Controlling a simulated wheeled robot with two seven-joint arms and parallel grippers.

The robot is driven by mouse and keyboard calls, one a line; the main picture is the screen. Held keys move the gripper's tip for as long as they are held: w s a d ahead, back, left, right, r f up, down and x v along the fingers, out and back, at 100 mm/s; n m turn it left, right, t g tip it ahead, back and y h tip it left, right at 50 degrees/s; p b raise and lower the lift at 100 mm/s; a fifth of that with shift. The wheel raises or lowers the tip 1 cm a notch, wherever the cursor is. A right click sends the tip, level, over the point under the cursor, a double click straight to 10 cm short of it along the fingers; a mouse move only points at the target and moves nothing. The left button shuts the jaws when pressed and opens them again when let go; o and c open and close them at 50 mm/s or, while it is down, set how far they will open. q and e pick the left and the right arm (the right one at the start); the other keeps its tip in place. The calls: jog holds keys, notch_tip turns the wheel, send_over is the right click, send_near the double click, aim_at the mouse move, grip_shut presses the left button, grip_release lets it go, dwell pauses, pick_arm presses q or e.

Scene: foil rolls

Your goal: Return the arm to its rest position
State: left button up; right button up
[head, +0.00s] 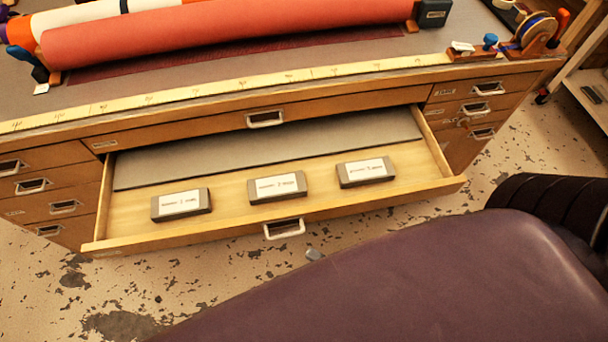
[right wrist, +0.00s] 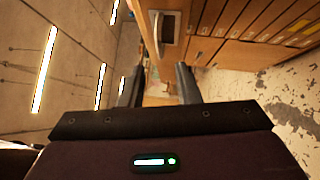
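My right gripper (right wrist: 158,82) shows in the right wrist view. Its two dark fingers stand apart with nothing between them, and wooden furniture shows beyond. In the head view a large purple part of my own body fills the lower right, and no fingertips can be made out there. My left gripper is in neither view. An open drawer (head: 120,222) of the wooden cabinet holds three grey labelled boxes: a left one (head: 181,204), a middle one (head: 278,187) and a right one (head: 366,172). A flat grey sheet (head: 270,150) lies behind them.
The cabinet top carries a long red roll (head: 230,27), a yellow measuring strip (head: 240,85) and a tape dispenser (head: 533,32). The open drawer juts out from the cabinet front. The speckled floor (head: 130,290) is clear at the lower left. A shelf (head: 590,85) stands far right.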

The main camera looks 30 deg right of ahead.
jog(key=shift+s+d, duration=0.15)
jog(key=shift+s, duration=0.1)
dwell(0.3)
